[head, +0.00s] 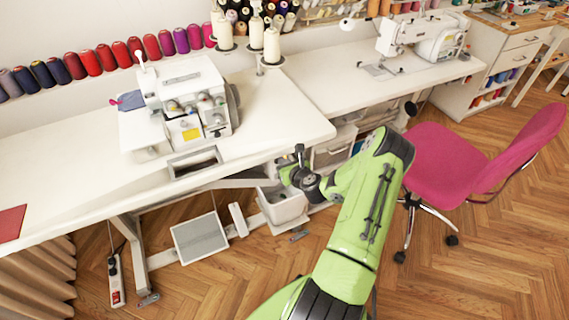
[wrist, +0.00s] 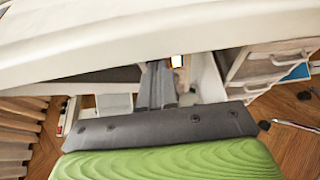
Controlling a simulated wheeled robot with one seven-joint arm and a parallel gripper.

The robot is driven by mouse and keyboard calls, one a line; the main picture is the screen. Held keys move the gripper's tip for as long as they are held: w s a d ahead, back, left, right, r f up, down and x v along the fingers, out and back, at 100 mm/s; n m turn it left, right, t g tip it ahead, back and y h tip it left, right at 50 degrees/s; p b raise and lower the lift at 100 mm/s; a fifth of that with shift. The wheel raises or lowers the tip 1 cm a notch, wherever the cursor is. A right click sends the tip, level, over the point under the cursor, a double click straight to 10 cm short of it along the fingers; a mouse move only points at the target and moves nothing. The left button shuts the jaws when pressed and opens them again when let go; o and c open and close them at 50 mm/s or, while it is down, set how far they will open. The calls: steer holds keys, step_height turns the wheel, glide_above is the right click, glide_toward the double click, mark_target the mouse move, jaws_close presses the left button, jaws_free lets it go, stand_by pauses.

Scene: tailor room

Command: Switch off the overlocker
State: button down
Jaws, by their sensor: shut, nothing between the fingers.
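The overlocker (head: 190,100) is a white machine with dials and a yellow label, standing on the left white table (head: 70,150) in the head view. I cannot make out its power switch. My gripper (head: 299,150) is dark and small at the end of my green arm, right of the overlocker and close to the table's front edge. In the wrist view my gripper (wrist: 158,72) has its dark fingers together and empty, just below the pale table edge (wrist: 150,35). The overlocker does not show in the wrist view.
A pink chair (head: 450,165) stands right of my arm. A second sewing machine (head: 425,40) stands on the right table. Thread cones (head: 272,45) stand behind the overlocker. A pedal (head: 200,238), a white bin (head: 284,205) and a power strip (head: 116,282) are below the left table.

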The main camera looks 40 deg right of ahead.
steer(key=shift+w+r+p, duration=0.15)
steer(key=shift+w+p, duration=0.15)
steer(key=shift+p, duration=0.2)
steer(key=shift+d+r, duration=0.1)
